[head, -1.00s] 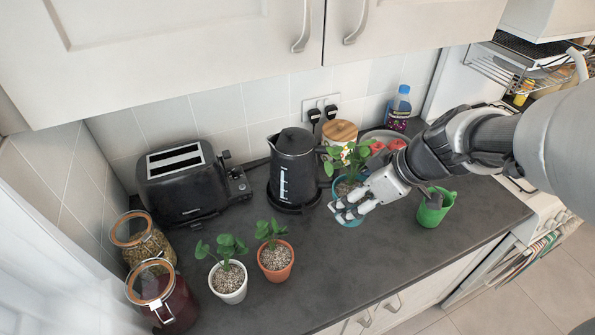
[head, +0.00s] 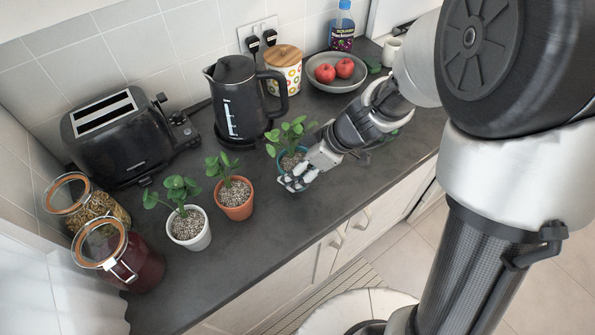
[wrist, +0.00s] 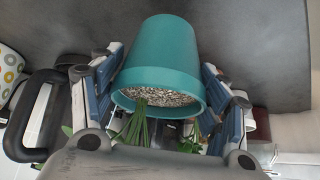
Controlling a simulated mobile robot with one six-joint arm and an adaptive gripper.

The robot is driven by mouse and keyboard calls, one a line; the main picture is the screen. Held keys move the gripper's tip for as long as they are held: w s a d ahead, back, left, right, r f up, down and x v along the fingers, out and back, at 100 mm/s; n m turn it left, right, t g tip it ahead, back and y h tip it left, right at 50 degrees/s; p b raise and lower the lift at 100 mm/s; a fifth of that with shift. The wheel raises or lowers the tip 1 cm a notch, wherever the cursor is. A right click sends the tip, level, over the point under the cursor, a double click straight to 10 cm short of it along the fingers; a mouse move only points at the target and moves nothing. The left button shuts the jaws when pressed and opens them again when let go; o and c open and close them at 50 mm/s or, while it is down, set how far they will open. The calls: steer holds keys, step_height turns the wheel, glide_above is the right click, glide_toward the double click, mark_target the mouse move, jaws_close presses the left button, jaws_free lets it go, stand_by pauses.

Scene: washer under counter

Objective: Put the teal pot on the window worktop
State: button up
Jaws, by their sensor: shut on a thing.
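The teal pot (head: 281,163) holds a green leafy plant and pale gravel. It is at the front part of the dark worktop (head: 255,240), right of the terracotta pot. My gripper (head: 297,183) is shut on it, with its fingers across the pot's near side. In the wrist view the teal pot (wrist: 175,50) sits between the two blue-padded fingers and appears inverted, with its rim nearest the camera. I cannot tell whether its base touches the worktop. No second worktop, nor a window, shows clearly.
A terracotta pot (head: 236,208) and a white pot (head: 191,238) stand to the left. The black kettle (head: 230,100), toaster (head: 118,140), lidded jar (head: 284,75) and fruit bowl (head: 320,84) line the back. Two glass jars (head: 132,262) fill the left end. Worktop between pots and front edge is bare.

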steer(key=shift+f+b, duration=0.4)
steer(key=shift+f, duration=1.15)
steer(key=shift+f+b, duration=0.2)
steer(key=shift+b, duration=0.1)
steer(key=o, duration=1.3)
steer(key=shift+o, duration=0.2)
steer(key=shift+r, duration=0.15)
